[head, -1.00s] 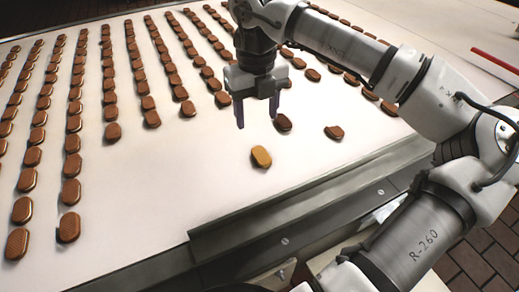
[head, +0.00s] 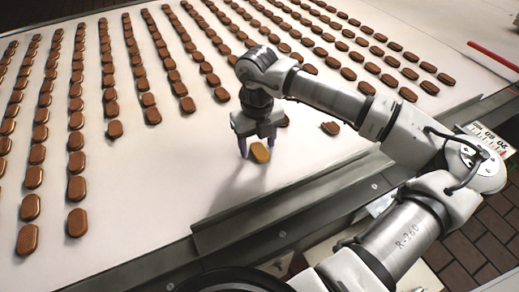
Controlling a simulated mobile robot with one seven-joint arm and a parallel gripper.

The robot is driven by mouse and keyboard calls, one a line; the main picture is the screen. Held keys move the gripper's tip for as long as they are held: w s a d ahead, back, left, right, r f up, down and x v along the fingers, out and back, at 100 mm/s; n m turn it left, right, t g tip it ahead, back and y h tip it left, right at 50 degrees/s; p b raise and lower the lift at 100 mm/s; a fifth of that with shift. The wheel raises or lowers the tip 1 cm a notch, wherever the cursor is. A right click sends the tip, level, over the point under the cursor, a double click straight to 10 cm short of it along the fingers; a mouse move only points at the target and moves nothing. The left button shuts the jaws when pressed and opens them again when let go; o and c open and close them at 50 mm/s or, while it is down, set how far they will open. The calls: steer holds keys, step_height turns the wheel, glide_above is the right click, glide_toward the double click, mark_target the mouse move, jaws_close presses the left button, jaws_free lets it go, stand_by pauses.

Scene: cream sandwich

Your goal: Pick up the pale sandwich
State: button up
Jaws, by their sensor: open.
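The pale sandwich (head: 260,153) is a yellowish-tan oblong biscuit lying on the white belt near its front edge. My gripper (head: 256,150) points down with its fingers low, close to the belt. One finger shows left of the pale sandwich and the other to its right. The jaws are apart, and the sandwich appears to lie between them or just in front of them. I cannot tell whether either finger touches it. The palm hides the belt directly behind it.
A brown sandwich (head: 330,128) lies to the right of my gripper. Another is mostly hidden behind the gripper. Long rows of brown sandwiches fill the back and left. A metal rail (head: 290,200) borders the front of the belt (head: 160,190). A red bar lies at the far right.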

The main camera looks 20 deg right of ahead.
steer(key=shift+c, duration=0.3)
steer(key=c, duration=1)
